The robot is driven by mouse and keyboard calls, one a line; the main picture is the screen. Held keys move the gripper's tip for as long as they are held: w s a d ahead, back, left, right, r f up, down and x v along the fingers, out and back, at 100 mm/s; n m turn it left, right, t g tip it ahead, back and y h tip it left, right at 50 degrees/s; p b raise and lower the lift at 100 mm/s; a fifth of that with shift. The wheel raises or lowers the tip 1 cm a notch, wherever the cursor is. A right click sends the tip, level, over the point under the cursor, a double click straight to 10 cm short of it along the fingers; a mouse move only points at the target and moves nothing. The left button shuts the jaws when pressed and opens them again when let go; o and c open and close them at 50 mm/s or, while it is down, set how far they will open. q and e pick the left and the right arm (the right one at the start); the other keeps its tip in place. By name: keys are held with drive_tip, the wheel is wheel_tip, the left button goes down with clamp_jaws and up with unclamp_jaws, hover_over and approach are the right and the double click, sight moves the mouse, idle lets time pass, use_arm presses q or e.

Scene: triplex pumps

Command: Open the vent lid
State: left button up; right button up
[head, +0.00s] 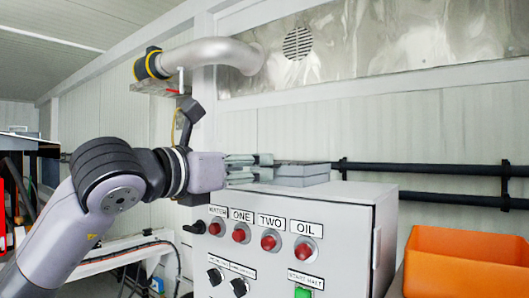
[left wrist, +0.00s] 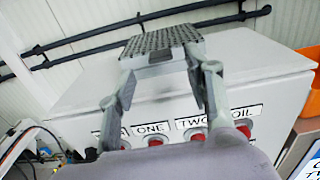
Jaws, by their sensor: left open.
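A low grey box with a flat top (head: 300,172), which looks like the vent, sits on the white control cabinet. In the left wrist view the vent (left wrist: 160,42) shows a dark, perforated upper face and a small notch in its front edge. Its lid looks flat and shut, though I cannot make out a hinge. My left gripper (head: 258,168) is level with the vent, just left of it in the head view. In the wrist view the left gripper's (left wrist: 163,82) fingers are spread, with the vent beyond and between them and nothing held. My right gripper is not in view.
The control cabinet (head: 350,215) has red lamps, black switches and a green button on its front. Dark pipes (head: 430,168) run along the wall behind. An orange bin (head: 465,262) stands at the right. A silver duct (head: 210,53) is above my left arm.

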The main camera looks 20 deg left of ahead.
sight(288, 164)
use_arm(q)
drive_tip(key=p+x, duration=0.1)
drive_tip(key=x, duration=0.3)
drive_tip(key=shift+w+r+p, duration=0.1)
drive_tip(key=shift+r+p, duration=0.05)
drive_tip(key=shift+p, duration=0.15)
drive_tip(key=shift+w+d, duration=0.25)
drive_tip(key=shift+w, duration=0.25)
drive_tip(key=shift+c, duration=0.4)
drive_tip(key=c, duration=0.7)
clamp_jaws()
